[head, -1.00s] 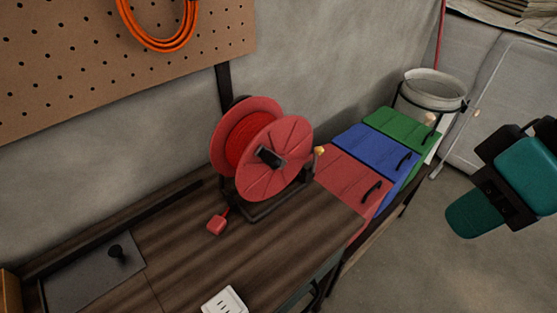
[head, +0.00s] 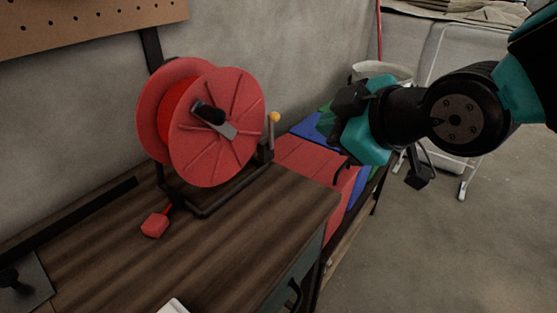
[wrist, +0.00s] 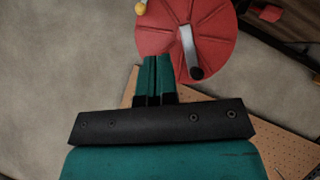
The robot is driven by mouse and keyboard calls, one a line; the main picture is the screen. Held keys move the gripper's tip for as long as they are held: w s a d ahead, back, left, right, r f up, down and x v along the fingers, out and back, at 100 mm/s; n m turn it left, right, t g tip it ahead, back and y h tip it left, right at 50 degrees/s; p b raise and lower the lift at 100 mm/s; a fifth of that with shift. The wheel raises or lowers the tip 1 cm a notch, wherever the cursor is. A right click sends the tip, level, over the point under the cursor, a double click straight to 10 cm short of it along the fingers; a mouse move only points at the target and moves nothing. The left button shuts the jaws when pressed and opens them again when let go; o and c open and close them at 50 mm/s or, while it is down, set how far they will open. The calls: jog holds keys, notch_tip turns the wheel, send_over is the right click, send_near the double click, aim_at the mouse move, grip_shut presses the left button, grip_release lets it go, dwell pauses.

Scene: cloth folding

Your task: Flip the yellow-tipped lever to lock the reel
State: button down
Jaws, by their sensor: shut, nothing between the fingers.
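The red reel (head: 217,126) stands on a black frame on the wooden bench, with a dark crank handle on its face. The yellow-tipped lever (head: 271,125) stands upright at the reel's right side. In the wrist view the reel (wrist: 200,30) is at the top and the yellow tip (wrist: 140,8) shows at the top edge, left of the reel. My gripper (head: 328,122) is right of the lever and apart from it. In the wrist view my gripper (wrist: 153,60) has its teal fingers together, empty, pointing toward the gap beside the reel.
A red plug (head: 155,225) lies on the bench (head: 230,235) before the reel. Red (head: 310,160) and blue (head: 315,126) lidded bins stand to the right, partly behind my arm. A pegboard (head: 80,22) hangs on the wall. Open floor lies at the right.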

jog(key=a+n+t+b, duration=0.1)
jog(key=w+a+f+n+t+y+b, duration=0.1)
jog(key=w+f+n+t+b, duration=0.1)
jog(key=n, duration=0.1)
jog(key=shift+a+y+b, duration=0.35)
jog(key=shift+a+y, duration=0.05)
jog(key=shift+r, duration=0.1)
jog(key=w+d+f+p+x, duration=0.1)
jog(key=d+p+x, duration=0.1)
jog(key=p+x, duration=0.8)
jog(key=shift+f+x, duration=0.2)
jog(key=shift+x, duration=1.2)
